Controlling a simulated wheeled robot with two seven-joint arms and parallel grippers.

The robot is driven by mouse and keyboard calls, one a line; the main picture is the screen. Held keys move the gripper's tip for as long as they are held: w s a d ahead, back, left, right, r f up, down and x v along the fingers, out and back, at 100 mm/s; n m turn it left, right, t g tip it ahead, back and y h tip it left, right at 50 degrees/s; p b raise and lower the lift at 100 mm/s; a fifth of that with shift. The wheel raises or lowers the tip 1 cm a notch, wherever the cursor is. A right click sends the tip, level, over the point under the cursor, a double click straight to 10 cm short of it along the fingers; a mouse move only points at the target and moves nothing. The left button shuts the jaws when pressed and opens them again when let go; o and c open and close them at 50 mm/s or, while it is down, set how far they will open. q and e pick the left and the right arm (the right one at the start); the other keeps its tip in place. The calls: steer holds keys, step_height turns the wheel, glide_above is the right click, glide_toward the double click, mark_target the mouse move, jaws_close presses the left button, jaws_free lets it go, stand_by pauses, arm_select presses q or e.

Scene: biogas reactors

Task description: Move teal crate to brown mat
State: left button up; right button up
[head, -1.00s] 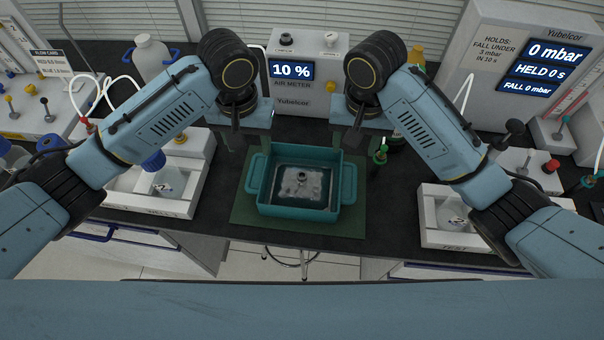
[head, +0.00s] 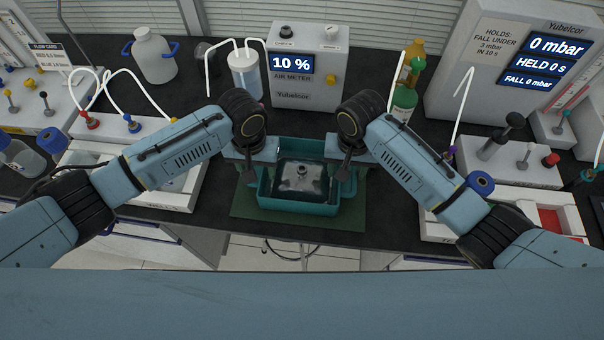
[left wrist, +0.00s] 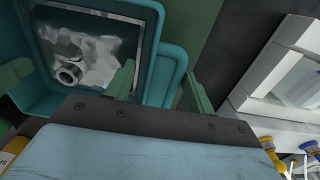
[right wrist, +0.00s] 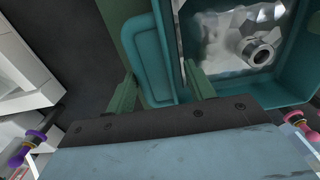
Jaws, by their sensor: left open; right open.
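The teal crate (head: 298,209) stands on a dark green mat (head: 352,222) on the bench. It holds a shiny pouch-like item with a round metal fitting (head: 302,171). I see no brown mat in these views. My left gripper (head: 250,177) is open at the crate's left handle. In the left wrist view its fingers stand either side of that handle (left wrist: 172,72). My right gripper (head: 346,177) is open at the right handle, and in the right wrist view its fingers stand either side of that handle (right wrist: 150,60). Whether the fingers touch the handles is unclear.
Behind the crate stands the air meter (head: 306,68) reading 10 %, with a clear jar (head: 244,75) on its left and a green bottle (head: 404,103) on its right. White stations flank the mat: one on the left (head: 150,195), one on the right (head: 545,193). The bench's front edge is close.

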arm_select(q)
steer(key=shift+f, duration=0.45)
arm_select(e)
steer(key=shift+f, duration=0.45)
